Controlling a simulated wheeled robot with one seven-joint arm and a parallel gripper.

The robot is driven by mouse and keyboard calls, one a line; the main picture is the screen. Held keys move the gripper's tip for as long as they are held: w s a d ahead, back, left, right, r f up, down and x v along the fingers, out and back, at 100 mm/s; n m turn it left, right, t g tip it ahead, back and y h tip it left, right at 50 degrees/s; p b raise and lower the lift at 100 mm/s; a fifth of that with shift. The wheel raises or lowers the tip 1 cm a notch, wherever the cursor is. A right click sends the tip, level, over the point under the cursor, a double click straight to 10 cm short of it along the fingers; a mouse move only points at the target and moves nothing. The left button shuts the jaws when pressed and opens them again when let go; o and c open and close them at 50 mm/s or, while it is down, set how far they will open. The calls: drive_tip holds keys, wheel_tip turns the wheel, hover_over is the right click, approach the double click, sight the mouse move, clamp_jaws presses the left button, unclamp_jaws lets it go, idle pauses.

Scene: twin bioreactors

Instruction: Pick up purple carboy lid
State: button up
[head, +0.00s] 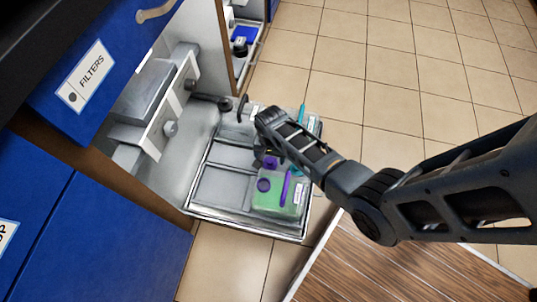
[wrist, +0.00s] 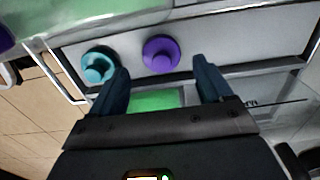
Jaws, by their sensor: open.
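The purple carboy lid (wrist: 161,54) lies on a grey tray surface in the wrist view, just beyond and between my fingertips. My gripper (wrist: 162,75) is open, with one finger on each side and nothing between them. A teal lid (wrist: 98,67) lies to the left of the purple one, close to my left finger. In the head view, a small purple piece (head: 270,161), seemingly the lid, shows below my wrist. A carboy with green contents (head: 278,198) and a purple handle stands in the tray's front right. My arm hides part of the tray.
The pulled-out tray (head: 193,208) has raised rims and dividers, with bare compartments at left. Teal parts (head: 302,113) show behind my arm. A blue cabinet drawer labelled FILTERS (head: 115,50) overhangs at left. Tiled floor (head: 400,60) is open at right.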

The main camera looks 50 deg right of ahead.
sight(270, 160)
drive_tip(key=f+b, duration=0.1)
drive_tip(key=f, duration=0.1)
drive_tip(key=f+b, duration=0.2)
drive_tip(key=f, duration=0.1)
drive_tip(key=shift+w+d, duration=0.15)
drive_tip(key=shift+d, duration=0.05)
drive_tip(key=c, duration=0.9)
